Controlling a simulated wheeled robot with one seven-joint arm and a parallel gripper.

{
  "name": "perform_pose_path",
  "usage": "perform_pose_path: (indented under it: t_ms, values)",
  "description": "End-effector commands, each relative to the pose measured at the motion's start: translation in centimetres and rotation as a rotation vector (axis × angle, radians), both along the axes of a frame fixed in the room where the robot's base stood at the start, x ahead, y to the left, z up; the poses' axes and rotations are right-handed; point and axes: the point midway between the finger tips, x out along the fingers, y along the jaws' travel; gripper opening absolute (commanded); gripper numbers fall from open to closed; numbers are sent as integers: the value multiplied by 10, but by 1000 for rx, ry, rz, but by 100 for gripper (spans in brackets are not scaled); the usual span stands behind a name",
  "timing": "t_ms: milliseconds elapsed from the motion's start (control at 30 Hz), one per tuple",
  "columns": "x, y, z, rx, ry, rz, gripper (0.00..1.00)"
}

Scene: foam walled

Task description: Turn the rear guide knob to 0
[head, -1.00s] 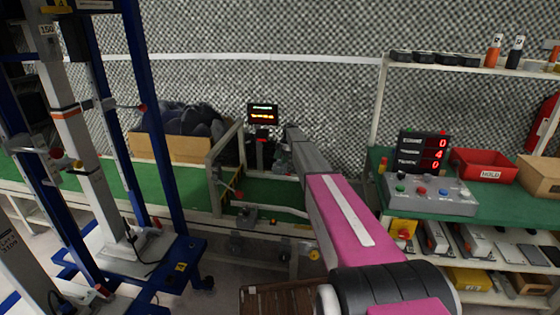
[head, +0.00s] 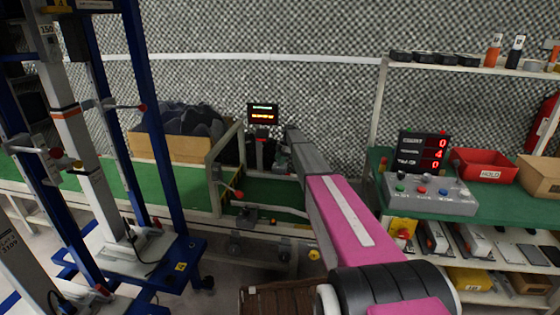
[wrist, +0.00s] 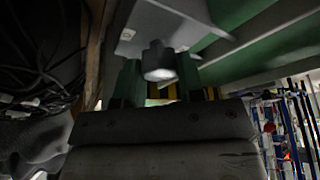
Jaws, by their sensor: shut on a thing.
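A grey round knob (wrist: 158,62) stands out from a pale metal plate (wrist: 150,25) in the wrist view, and I take it to be the rear guide knob. My gripper (wrist: 157,82) has a finger on either side of this knob and is shut on it. The knob's pointer and scale marks cannot be made out. In the head view my pink and grey arm reaches toward the green conveyor, and its far end hides the knob. A small display (head: 263,114) with green and orange lines stands behind the arm's end; its text is too small to read.
A pale frame (head: 214,175) stands over the green belt (head: 180,187), left of my arm. A blue lift stand (head: 160,130) is at the left. At the right, a bench (head: 490,215) holds a button box (head: 430,193), a red digit display (head: 424,151) and a red HOLD bin (head: 490,163).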

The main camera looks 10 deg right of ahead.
Motion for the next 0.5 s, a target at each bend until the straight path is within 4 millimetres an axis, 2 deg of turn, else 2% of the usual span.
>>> perform_pose_path:
  t_ms: [500]
  values:
    - [-3, -1, 1, 1, -2, -445, 12]
